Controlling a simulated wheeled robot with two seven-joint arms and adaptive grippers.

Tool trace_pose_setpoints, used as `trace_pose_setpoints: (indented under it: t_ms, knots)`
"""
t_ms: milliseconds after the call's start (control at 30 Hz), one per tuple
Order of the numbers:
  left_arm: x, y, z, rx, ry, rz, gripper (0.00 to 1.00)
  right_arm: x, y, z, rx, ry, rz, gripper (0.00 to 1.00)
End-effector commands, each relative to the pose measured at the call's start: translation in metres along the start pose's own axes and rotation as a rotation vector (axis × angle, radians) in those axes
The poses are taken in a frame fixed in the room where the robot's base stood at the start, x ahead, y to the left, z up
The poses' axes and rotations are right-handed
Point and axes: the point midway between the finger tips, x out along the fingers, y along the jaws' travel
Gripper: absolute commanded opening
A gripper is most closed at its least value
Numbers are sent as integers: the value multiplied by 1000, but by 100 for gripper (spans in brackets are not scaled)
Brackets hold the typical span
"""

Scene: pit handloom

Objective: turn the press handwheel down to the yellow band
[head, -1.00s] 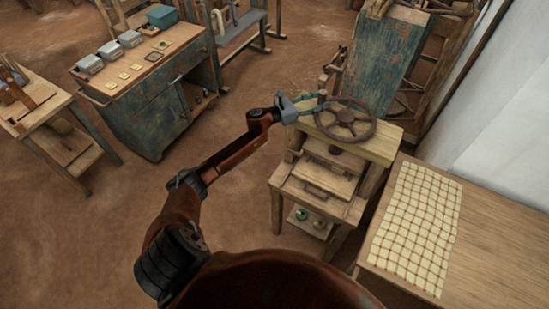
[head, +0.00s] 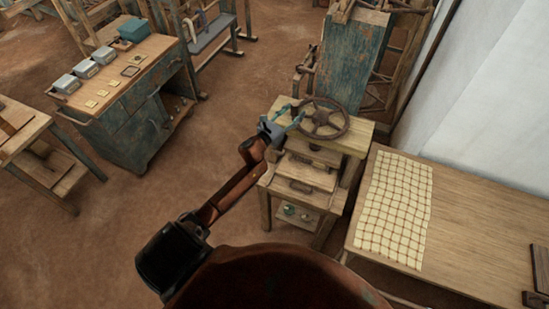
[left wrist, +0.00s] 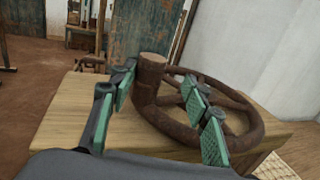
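The press handwheel (head: 325,118) is a brown spoked wheel on top of the wooden press (head: 312,168). My left gripper (head: 285,114) is at the wheel's left side. Its teal-padded fingers (left wrist: 160,115) are spread apart, with the handle showing between them. I cannot tell whether either pad touches it. The right gripper is out of view. The yellow band cannot be made out.
A table (head: 465,205) with a gridded cream sheet (head: 396,210) stands right of the press, near a white wall (head: 470,90). A blue-green cabinet (head: 135,118) with small boxes and a wooden bench (head: 45,155) are at left. The floor between is open.

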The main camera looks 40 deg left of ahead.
Motion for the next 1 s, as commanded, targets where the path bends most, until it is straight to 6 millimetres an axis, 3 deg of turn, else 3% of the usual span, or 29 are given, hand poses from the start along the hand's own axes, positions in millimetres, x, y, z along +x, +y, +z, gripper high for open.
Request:
trace_pose_setpoints:
  t_ms: [367, 1000]
  knots:
    - [-65, 1, -4, 2, 4, 2, 42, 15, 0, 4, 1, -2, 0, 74]
    - [-94, 24, -121, -541, 157, 187, 42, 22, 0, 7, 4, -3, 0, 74]
